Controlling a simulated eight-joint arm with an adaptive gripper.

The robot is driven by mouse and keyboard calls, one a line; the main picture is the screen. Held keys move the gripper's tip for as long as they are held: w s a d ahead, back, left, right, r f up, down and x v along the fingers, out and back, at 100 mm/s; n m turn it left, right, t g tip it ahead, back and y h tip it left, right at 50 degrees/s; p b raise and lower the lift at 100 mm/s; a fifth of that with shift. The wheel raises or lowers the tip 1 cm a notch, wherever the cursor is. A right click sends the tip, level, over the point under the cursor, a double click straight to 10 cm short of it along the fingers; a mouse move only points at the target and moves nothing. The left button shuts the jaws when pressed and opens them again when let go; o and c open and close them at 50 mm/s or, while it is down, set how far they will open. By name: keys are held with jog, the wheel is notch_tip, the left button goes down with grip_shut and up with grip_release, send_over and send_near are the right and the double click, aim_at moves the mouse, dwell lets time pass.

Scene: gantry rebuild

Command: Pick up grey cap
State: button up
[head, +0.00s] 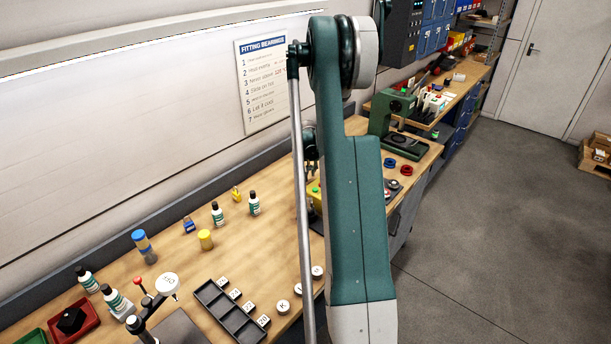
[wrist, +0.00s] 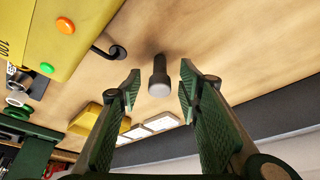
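A small dark grey piece (wrist: 160,73) with a narrow stem and a wider head with a pale round face shows in the wrist view on the wooden bench; it looks like the grey cap. My gripper (wrist: 160,77) is open, its two green ribbed fingers on either side of the cap in the picture. Bench wood shows between each fingertip and the cap, and nothing is held. How far the fingers are above the cap is hard to tell. I cannot make out the cap in the head view, where my arm hides part of the bench.
A yellow box with orange and green buttons (wrist: 50,35) and a short black cable (wrist: 107,50) lie left of the cap in the wrist view. Pale labelled tiles (wrist: 160,123) lie below it. In the head view, a black compartment tray (head: 225,312) and bottles (head: 217,214) stand on the bench.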

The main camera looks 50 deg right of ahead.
dwell(0.4)
jog(key=c, duration=0.9)
jog(key=shift+c, duration=0.2)
jog(key=shift+r, duration=0.15)
jog(key=shift+r, duration=4.9)
